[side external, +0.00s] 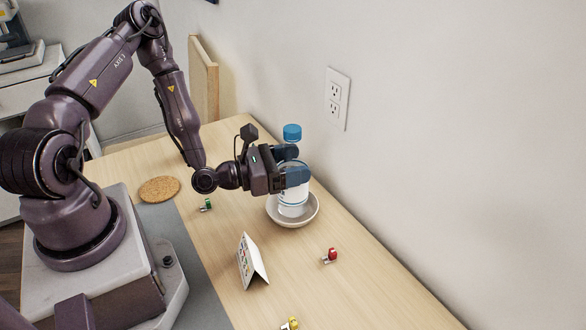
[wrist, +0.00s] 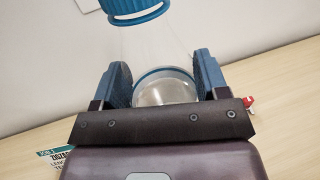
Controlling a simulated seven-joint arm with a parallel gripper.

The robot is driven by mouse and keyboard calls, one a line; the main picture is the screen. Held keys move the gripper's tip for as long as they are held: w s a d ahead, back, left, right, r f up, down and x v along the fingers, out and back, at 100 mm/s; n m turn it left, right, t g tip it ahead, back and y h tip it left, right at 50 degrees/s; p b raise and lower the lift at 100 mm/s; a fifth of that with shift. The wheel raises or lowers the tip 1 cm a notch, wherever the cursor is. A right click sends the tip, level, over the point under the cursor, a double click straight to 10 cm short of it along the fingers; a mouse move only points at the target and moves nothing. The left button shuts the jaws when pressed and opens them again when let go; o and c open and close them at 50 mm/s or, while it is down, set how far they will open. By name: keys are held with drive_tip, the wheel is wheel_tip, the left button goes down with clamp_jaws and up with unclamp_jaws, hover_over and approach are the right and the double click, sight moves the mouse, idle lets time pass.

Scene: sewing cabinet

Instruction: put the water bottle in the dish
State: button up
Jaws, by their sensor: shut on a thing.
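The water bottle (side external: 292,204) is clear with a white lower part and a blue cap, and stands about upright in the side external view. My gripper (side external: 291,172) is shut on its middle. The bottle's lower end is inside the outline of the shallow pale dish (side external: 310,214); I cannot tell whether it touches the dish's floor. In the wrist view the blue cap (wrist: 136,10) is at the top, and the clear bottle body lies between the two blue fingers of my gripper (wrist: 166,82). The dish is not clearly seen there.
A folded white card (side external: 251,261) stands in front of the dish. Small green (side external: 206,205), red (side external: 330,256) and yellow (side external: 290,323) items lie on the wooden table. A round cork mat (side external: 159,189) is at the left. The wall with an outlet (side external: 337,98) is close behind the bottle.

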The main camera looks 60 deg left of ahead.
drive_tip(key=shift+f, duration=0.55)
drive_tip(key=o, duration=1.1)
drive_tip(key=shift+f, duration=0.15)
drive_tip(key=v, duration=0.7)
drive_tip(key=shift+s, duration=0.25)
